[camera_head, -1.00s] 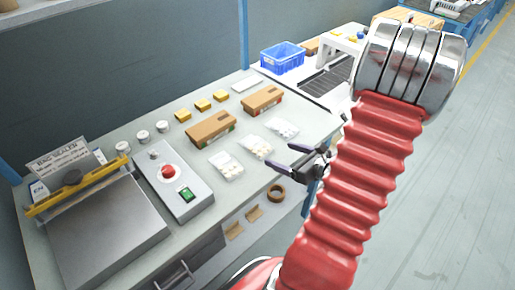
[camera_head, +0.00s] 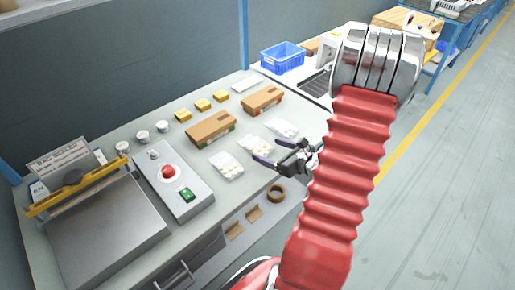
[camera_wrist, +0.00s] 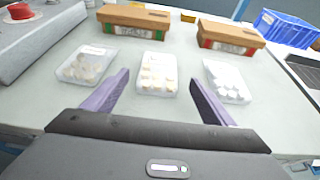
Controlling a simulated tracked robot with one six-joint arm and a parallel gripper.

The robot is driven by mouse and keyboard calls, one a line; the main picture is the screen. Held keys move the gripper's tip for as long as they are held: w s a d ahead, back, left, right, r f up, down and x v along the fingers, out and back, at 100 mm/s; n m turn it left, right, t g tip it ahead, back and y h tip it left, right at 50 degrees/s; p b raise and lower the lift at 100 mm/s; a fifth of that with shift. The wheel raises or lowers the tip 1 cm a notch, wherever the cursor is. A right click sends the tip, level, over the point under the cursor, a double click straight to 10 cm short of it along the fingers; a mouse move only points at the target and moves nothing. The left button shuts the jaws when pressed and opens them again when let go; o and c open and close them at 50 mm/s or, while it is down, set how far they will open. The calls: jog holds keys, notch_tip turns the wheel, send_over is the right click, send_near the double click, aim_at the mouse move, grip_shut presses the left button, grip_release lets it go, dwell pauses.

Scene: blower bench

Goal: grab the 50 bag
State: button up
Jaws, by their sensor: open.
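Three clear bags of small pale pieces lie in a row on the bench: a left bag (camera_head: 227,167), a middle bag (camera_head: 255,145) and a right bag (camera_head: 284,127). They also show in the wrist view as the left bag (camera_wrist: 87,65), middle bag (camera_wrist: 158,73) and right bag (camera_wrist: 227,82). Their labels are too small to read, so I cannot tell which is the 50 bag. My gripper (camera_head: 266,150) is open and empty at the bench's front edge. In the wrist view, the fingertips (camera_wrist: 160,78) point toward the middle bag, one on each side of it in the picture.
Two cardboard boxes, a left one (camera_head: 211,127) and a right one (camera_head: 262,99), stand behind the bags. A control box (camera_head: 174,184) with a red button and a bag sealer (camera_head: 105,225) are at left. A tape roll (camera_head: 276,193) lies below. A blue crate (camera_head: 283,57) is behind.

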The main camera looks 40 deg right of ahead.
aim_at(260, 146)
jog(key=shift+x, duration=2.45)
jog(key=shift+a+r, duration=0.1)
jog(key=shift+a, duration=0.05)
jog(key=shift+c, duration=0.5)
jog(key=c, duration=1.1)
